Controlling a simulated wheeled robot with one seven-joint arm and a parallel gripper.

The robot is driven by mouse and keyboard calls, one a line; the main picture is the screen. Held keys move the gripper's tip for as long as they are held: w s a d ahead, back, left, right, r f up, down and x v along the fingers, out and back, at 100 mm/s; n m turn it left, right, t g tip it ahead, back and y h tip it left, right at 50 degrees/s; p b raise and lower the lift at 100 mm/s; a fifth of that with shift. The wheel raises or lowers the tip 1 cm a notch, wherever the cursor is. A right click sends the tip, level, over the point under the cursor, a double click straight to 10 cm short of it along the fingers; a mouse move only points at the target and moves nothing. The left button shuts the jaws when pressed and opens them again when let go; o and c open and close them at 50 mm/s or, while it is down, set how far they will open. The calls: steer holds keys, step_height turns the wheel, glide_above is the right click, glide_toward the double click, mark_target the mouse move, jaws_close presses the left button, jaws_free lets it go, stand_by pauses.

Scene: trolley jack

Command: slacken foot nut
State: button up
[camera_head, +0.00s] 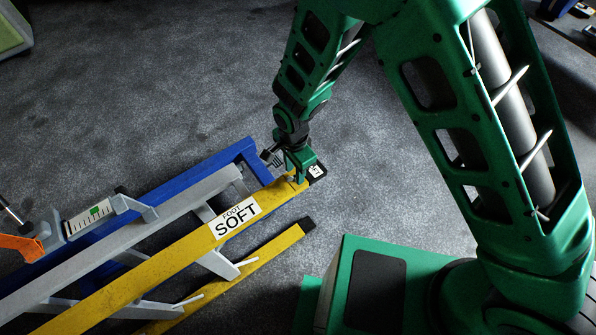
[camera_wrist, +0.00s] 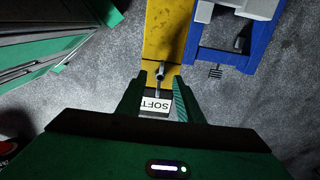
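My gripper (camera_head: 298,170) points down at this capped end. In the wrist view my gripper (camera_wrist: 158,84) has its two fingers apart, one on each side of a small grey metal nut or stud (camera_wrist: 160,72) on the yellow beam (camera_wrist: 163,30). Gaps show between the fingers and this part, so it looks unheld. A label reading SOFT (camera_wrist: 154,104) lies between the fingers. In the head view the gripper mostly hides the nut.
A blue beam (camera_head: 200,176) and grey bars (camera_head: 170,215) run alongside the yellow one. A second yellow beam (camera_head: 262,255) lies nearer. A gauge with a green mark (camera_head: 92,216) and an orange part (camera_head: 22,247) are at left. Grey floor beyond is clear.

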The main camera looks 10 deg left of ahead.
steer(key=shift+f, duration=0.8)
